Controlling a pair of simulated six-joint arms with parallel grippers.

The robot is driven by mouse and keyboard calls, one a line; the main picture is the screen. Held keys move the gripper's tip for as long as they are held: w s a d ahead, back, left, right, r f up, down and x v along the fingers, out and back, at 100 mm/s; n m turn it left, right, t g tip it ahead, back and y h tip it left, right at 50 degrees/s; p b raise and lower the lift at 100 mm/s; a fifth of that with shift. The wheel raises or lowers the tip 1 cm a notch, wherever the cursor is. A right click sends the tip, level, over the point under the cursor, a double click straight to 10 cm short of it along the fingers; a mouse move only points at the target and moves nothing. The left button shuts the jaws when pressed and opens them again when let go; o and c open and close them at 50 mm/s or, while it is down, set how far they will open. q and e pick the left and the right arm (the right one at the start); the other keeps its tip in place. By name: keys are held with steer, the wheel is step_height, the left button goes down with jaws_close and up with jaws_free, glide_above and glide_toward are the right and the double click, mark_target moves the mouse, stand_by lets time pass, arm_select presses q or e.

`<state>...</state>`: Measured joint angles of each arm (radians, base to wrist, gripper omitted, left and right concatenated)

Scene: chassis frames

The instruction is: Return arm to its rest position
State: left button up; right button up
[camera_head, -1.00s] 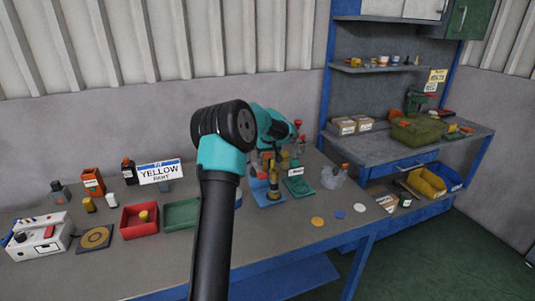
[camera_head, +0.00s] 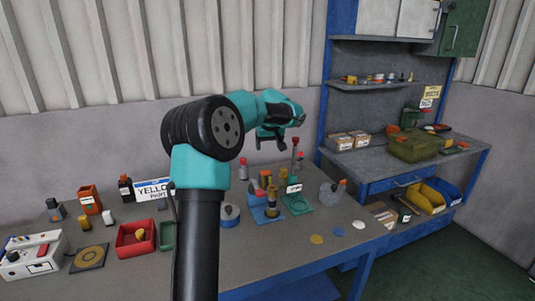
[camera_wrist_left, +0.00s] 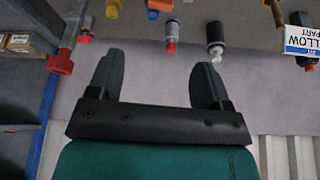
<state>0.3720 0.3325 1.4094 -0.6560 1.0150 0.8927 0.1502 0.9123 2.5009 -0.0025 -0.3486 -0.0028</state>
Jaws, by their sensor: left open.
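My left arm rises from the bottom of the head view, with its black and teal elbow in the middle. My left gripper (camera_head: 271,138) hangs in the air above the back of the workbench (camera_head: 290,250), clear of the things on it. In the left wrist view its two dark fingers (camera_wrist_left: 155,80) stand wide apart with nothing between them. The right arm and gripper show in neither view.
A blue stand with several cylinders (camera_head: 264,204) and a green stand (camera_head: 297,204) are below the gripper. A red tray (camera_head: 136,247) and a yellow part sign (camera_head: 152,190) are left. A shelved station (camera_head: 370,160) stands at the right.

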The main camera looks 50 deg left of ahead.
arm_select(q)
steer(key=shift+v, duration=0.85)
